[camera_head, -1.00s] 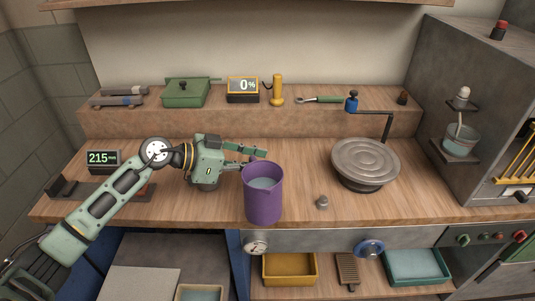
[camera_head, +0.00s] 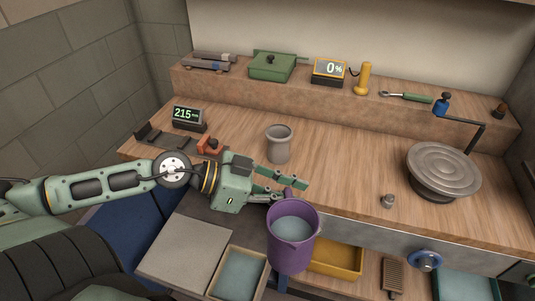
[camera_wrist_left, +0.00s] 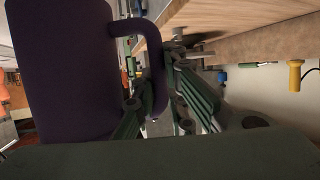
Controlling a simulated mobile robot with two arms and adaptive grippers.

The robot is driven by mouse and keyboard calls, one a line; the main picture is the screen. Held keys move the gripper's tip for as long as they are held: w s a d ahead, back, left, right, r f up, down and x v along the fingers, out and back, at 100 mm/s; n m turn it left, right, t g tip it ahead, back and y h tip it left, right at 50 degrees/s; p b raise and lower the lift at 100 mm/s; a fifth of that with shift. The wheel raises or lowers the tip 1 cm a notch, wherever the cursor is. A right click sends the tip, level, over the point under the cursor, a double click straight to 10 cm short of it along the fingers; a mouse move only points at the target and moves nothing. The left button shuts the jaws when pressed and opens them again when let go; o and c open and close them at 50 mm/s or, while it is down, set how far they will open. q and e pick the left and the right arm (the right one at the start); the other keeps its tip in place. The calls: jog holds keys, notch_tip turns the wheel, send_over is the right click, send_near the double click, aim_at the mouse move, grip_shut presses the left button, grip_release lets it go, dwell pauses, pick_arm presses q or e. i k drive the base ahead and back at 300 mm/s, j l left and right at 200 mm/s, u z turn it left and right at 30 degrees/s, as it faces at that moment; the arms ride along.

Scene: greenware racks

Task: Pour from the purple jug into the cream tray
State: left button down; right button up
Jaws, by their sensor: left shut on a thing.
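The purple jug (camera_head: 292,248) is upright, with pale blue-grey contents showing inside. My left gripper (camera_head: 292,190) is shut on its handle, which also shows in the left wrist view (camera_wrist_left: 158,75). The jug hangs in front of the bench's front edge, to the right of the cream tray and higher than it. The cream tray (camera_head: 262,268) is at the bottom of the head view, its rim pale and its inside blue-grey; its lower part is cut off by the frame. My right gripper is not in view.
A grey pot (camera_head: 280,146) stands on the bench behind my left gripper. A yellow tray (camera_head: 345,262) is below the bench, partly behind the jug. A flat pale board (camera_head: 185,250) lies left of the cream tray. A round grey wheel (camera_head: 443,170) and a small knob (camera_head: 388,201) are at right.

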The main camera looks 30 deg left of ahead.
aim_at(239, 276)
jog(key=i+l+u, duration=0.1)
jog(key=l, duration=0.2)
jog(key=i+l+u, duration=0.1)
jog(key=i+l, duration=0.15)
jog(key=l+u, duration=0.1)
jog(key=u, duration=1.75)
